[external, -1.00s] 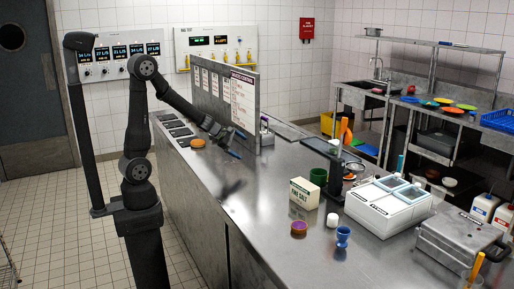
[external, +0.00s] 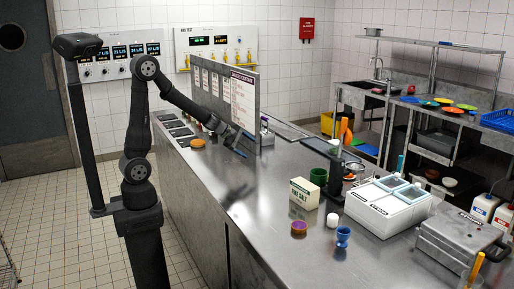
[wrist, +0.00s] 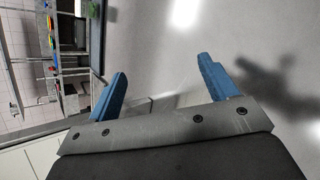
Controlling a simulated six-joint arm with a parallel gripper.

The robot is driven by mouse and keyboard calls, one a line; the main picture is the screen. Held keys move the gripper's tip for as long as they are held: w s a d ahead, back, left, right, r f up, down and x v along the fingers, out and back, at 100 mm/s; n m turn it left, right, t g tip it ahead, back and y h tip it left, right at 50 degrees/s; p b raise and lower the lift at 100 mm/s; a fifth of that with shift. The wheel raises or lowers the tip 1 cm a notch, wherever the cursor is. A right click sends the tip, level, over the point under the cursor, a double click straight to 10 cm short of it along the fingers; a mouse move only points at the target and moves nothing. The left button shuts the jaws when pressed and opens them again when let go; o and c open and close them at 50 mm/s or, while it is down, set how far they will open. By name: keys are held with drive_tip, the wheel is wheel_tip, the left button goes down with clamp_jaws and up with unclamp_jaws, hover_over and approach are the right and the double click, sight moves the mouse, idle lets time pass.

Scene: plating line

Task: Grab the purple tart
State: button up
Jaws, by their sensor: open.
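The purple tart (external: 299,228) is a small round purple piece on the steel counter near its front edge, in the external view. It does not show in the wrist view. My gripper (external: 241,153) hangs above the far part of the counter, beside the sign board, well away from the tart. In the wrist view my gripper (wrist: 162,74) has its two blue fingers wide apart, with only bare counter between and beyond them.
A blue egg cup (external: 343,237), a white cup (external: 332,220), a fine salt box (external: 305,194) and a green cup (external: 318,177) stand near the tart. The sign board (external: 230,95) rises beside my arm. The counter left of the salt box is clear.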

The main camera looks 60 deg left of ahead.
drive_tip(key=d+r+m+g+h, duration=0.2)
drive_tip(key=d+m, duration=0.7)
drive_tip(key=d, duration=0.4)
drive_tip(key=d+r+m+g+h, duration=0.2)
drive_tip(key=d+m+g, duration=0.1)
drive_tip(key=d+m, duration=0.8)
drive_tip(key=m+g+y, duration=0.3)
drive_tip(key=m, duration=1.3)
hover_over(298, 224)
drive_tip(key=a, duration=0.3)
drive_tip(key=f, duration=0.5)
drive_tip(key=s+f, duration=0.1)
drive_tip(key=f, duration=0.2)
drive_tip(key=shift+f, duration=0.15)
drive_tip(key=shift+n, duration=0.3)
drive_tip(key=shift+d+x, duration=0.2)
drive_tip(key=shift+x, duration=1.1)
drive_tip(key=shift+d+x, duration=0.2)
drive_tip(key=shift+x, duration=1.1)
drive_tip(key=shift+w, duration=0.1)
drive_tip(key=c, duration=0.8)
